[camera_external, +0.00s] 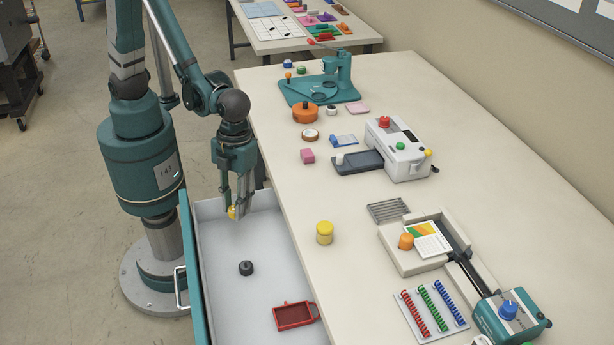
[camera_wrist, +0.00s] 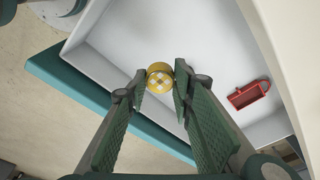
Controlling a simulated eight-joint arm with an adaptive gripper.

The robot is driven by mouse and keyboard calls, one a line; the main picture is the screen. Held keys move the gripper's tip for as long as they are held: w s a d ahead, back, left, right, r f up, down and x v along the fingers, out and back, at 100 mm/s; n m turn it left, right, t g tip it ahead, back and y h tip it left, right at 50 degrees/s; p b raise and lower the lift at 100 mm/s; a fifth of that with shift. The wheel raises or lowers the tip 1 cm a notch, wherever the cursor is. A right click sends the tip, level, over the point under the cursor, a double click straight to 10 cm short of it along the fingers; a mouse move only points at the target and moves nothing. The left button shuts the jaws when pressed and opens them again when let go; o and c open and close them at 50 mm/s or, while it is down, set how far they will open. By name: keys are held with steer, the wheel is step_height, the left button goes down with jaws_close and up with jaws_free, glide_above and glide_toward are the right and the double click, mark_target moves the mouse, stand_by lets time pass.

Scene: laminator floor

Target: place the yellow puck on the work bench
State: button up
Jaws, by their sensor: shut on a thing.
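The yellow puck (camera_wrist: 160,77) is between my gripper's fingertips in the wrist view, with a pale pattern on its face. In the external view the puck (camera_external: 232,212) shows partly behind the fingers. My gripper (camera_external: 238,208) is shut on it, pointing down over the open drawer (camera_external: 208,209) at the bench's left side. The work bench (camera_external: 270,140) is the long cream table to the right of my gripper. Whether the puck touches the drawer floor cannot be told.
The drawer holds a black knob-like piece (camera_external: 246,268) and a red tray (camera_external: 295,316). A white laminator-like machine (camera_external: 398,150) stands right. Bench surface around the yellow cylinder is bare.

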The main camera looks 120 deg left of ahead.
step_height(320, 180, up, 20)
steer(key=w+a+r+n+p, duration=0.3)
steer(key=w+a+p, duration=0.1)
steer(key=w+a, duration=1.1)
steer(key=w+a+n+p, duration=0.1)
steer(key=w+a, duration=0.3)
steer(key=a, duration=0.6)
steer(key=w+a+n+t+p, duration=0.15)
steer(key=w+a, duration=0.25)
steer(key=a, duration=0.7)
steer(key=w+a+n+g+p, duration=0.15)
steer(key=w+a, duration=0.25)
steer(key=a, duration=0.6)
steer(key=s+a+f+n+t+p, duration=0.1)
steer(key=a+f+p, duration=0.1)
steer(key=a, duration=1.1)
steer(key=s+a+f+n+p, duration=0.1)
steer(key=a, duration=1.3)
steer(key=shift+y, duration=0.3)
steer(key=shift+w+a+f, duration=0.1)
steer(key=shift+f, duration=1.25)
steer(key=shift+a+f, duration=0.1)
steer(key=shift+f, duration=1.2)
